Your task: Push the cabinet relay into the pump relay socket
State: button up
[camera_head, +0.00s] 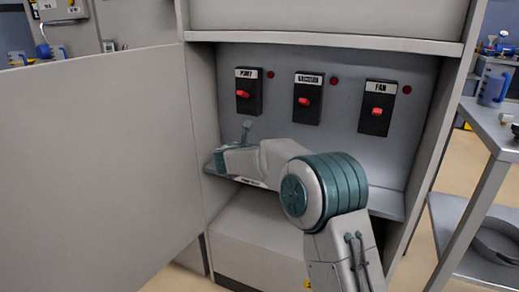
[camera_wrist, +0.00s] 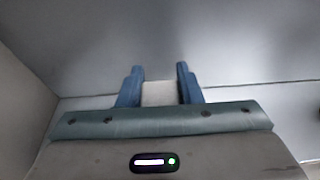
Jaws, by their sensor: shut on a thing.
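My gripper (camera_head: 232,152) is inside the open cabinet at its lower left, just above the ledge, below the leftmost switch. In the wrist view its two blue fingers (camera_wrist: 160,70) are shut on a pale, blocky thing, which I take to be the cabinet relay (camera_wrist: 159,93). Only a plain light face of the relay shows, and in the head view my gripper and arm hide it. The pump relay socket cannot be made out in either view; my arm covers part of the ledge (camera_head: 384,203), where a small label partly shows.
Three black switches with red levers, the pump switch (camera_head: 249,92), a middle one (camera_head: 307,99) and the fan switch (camera_head: 377,108), are on the back panel, each beside a red lamp. The open cabinet door (camera_head: 95,165) bounds the left. A metal cart (camera_head: 480,195) stands right.

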jog(key=shift+f+b, duration=0.65)
jog(key=shift+f, duration=0.15)
jog(key=o, duration=1.1)
jog(key=shift+c, duration=0.2)
jog(key=shift+r, duration=0.1)
jog(key=p+v, duration=0.3)
jog(key=v, duration=1)
jog(key=shift+s, duration=0.4)
jog(key=shift+a+r, duration=0.1)
jog(key=shift+a, duration=0.05)
